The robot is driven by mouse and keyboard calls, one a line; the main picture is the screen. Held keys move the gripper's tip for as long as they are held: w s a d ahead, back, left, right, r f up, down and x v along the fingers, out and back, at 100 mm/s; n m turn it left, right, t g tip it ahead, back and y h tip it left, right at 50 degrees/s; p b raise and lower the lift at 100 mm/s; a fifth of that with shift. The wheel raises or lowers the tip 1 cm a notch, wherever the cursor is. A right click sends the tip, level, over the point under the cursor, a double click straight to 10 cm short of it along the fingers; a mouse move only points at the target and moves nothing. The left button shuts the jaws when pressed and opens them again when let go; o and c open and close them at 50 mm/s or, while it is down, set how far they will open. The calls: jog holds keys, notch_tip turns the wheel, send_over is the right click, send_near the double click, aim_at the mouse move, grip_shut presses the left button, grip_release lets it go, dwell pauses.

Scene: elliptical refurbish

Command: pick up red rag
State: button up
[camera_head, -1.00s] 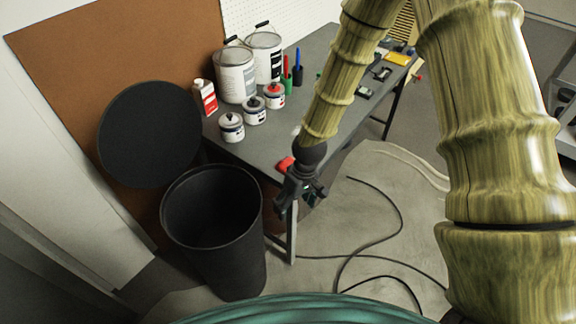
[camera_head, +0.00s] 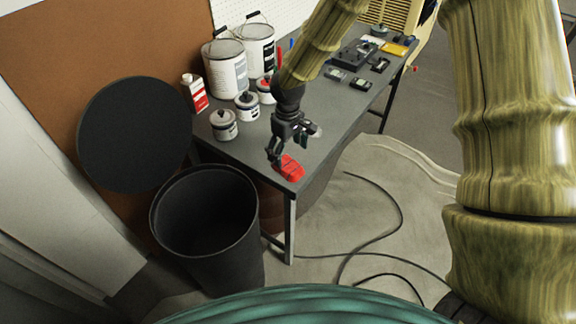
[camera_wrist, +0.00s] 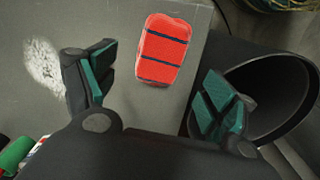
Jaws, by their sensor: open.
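The red rag (camera_head: 290,169) lies folded near the front corner of the grey table (camera_head: 318,152). In the wrist view the red rag (camera_wrist: 164,49) has dark stripes and lies ahead of and between the finger pads. My gripper (camera_head: 287,150) is open and empty, pointing down just above and beside the rag. In the wrist view the two teal-padded fingers of my gripper (camera_wrist: 158,95) are spread wide, apart from the rag.
A black open bin (camera_head: 205,215) stands at the table's front left, with a round black lid (camera_head: 134,135) behind it. Small paint cans (camera_head: 224,125), large cans (camera_head: 226,70) and a red-white bottle (camera_head: 194,93) stand at the back left. Cables (camera_head: 385,225) lie on the floor.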

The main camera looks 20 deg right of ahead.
aim_at(288, 164)
jog(key=shift+s+f+p, duration=0.15)
jog(key=shift+f+p, duration=0.3)
jog(key=shift+f, duration=2.35)
jog(key=c, duration=1.1)
